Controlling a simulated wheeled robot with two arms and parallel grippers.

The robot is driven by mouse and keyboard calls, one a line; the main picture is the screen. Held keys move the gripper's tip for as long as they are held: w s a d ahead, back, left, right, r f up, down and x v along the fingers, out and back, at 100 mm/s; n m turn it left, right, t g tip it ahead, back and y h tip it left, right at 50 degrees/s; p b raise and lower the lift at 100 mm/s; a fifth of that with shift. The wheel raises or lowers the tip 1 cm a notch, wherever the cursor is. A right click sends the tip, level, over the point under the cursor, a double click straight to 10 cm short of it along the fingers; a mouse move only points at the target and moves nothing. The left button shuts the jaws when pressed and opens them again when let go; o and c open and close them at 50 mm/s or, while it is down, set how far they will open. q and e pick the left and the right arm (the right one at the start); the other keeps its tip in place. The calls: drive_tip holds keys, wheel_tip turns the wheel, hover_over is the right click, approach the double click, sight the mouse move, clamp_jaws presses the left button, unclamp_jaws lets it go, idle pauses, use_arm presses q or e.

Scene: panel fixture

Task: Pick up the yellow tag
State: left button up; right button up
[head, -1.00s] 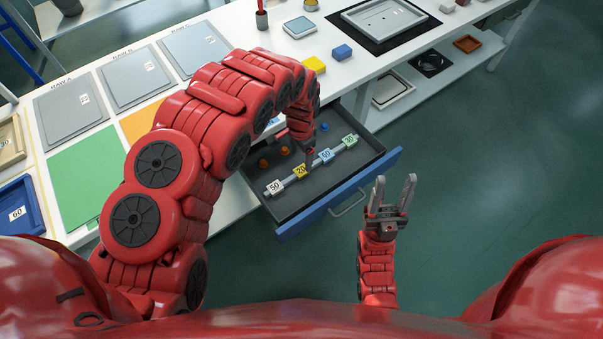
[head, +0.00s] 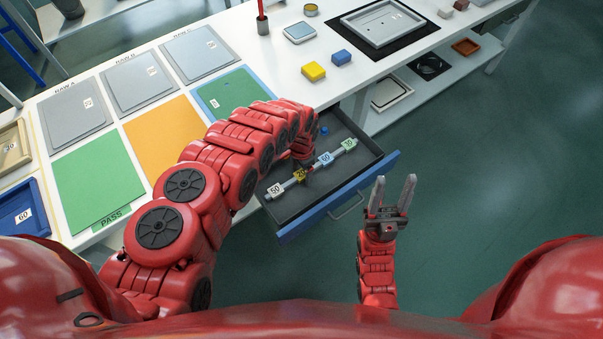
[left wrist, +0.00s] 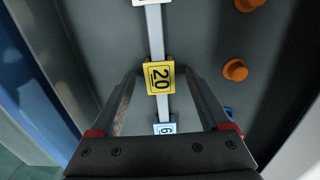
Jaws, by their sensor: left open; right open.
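The yellow tag (left wrist: 160,78), marked 20, sits on a grey rail (left wrist: 155,30) inside the open drawer. In the left wrist view it lies between the two fingers of my open left gripper (left wrist: 160,85), near their tips. Whether the fingers touch it, I cannot tell. In the head view the yellow tag (head: 299,175) is partly hidden by my left gripper (head: 306,168), which points down into the drawer. My right gripper (head: 393,192) is open and empty, in front of the drawer's right side.
A white tag (head: 275,189) marked 50, a blue tag (head: 325,159) and a green tag (head: 348,144) share the rail. Orange knobs (left wrist: 235,69) lie beside it. The drawer's blue front (head: 340,195) stands out from the table.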

use_arm(q)
drive_tip(key=shift+c, duration=0.3)
clamp_jaws()
